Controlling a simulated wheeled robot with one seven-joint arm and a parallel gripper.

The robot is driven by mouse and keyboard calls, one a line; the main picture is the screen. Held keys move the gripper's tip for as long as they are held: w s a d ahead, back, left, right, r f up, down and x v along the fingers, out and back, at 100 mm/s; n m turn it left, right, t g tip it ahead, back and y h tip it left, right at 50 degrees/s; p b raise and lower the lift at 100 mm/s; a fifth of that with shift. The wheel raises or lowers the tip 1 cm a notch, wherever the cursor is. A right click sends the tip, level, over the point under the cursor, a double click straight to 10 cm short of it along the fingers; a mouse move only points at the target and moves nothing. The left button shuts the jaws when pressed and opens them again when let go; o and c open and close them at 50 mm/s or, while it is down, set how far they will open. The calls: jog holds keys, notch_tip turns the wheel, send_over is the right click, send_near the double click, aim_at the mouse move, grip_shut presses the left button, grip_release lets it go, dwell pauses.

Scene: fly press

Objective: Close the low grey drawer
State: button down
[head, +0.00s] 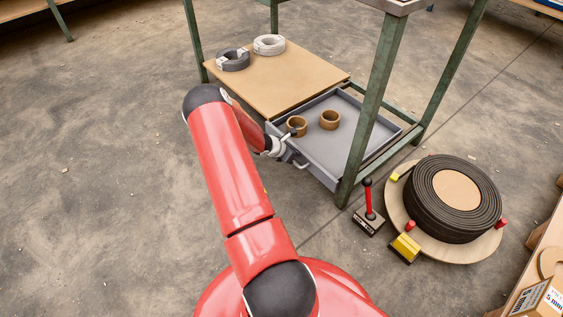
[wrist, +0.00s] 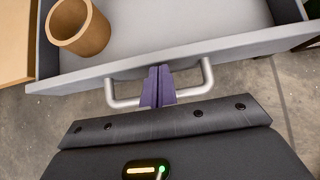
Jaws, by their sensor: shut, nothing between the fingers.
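The low grey drawer (head: 345,152) stands open under the green-legged bench, beside a wooden shelf board. Its bent metal handle (head: 300,164) sticks out from the front, partly hidden by my arm; it also shows in the wrist view (wrist: 207,78). Two brown rings or cups (head: 330,119) (head: 297,125) are in the drawer; one shows at the upper left in the wrist view (wrist: 80,30). My gripper (wrist: 159,70) is shut and empty. Its purple fingers cross the middle of the handle bar, tips at the drawer front. I cannot tell whether they touch it.
The wooden board (head: 275,80) holds a dark coil (head: 233,59) and a white coil (head: 269,44). A green bench leg (head: 372,105) stands close to the drawer's right front. A black hose reel (head: 453,200) and a red-handled tool (head: 369,208) are on the floor at right. Floor at left is clear.

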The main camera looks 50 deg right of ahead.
jog(key=shift+s+d, duration=0.25)
jog(key=shift+d, duration=0.8)
jog(key=shift+d+r, duration=0.1)
jog(key=shift+d, duration=0.05)
jog(key=shift+s+d+r, duration=0.1)
jog(key=p+v, duration=0.5)
jog(key=v, duration=0.5)
jog(key=shift+w+a+f+p, duration=0.2)
jog(key=shift+w+a+p, duration=0.05)
jog(key=shift+a+p, duration=0.1)
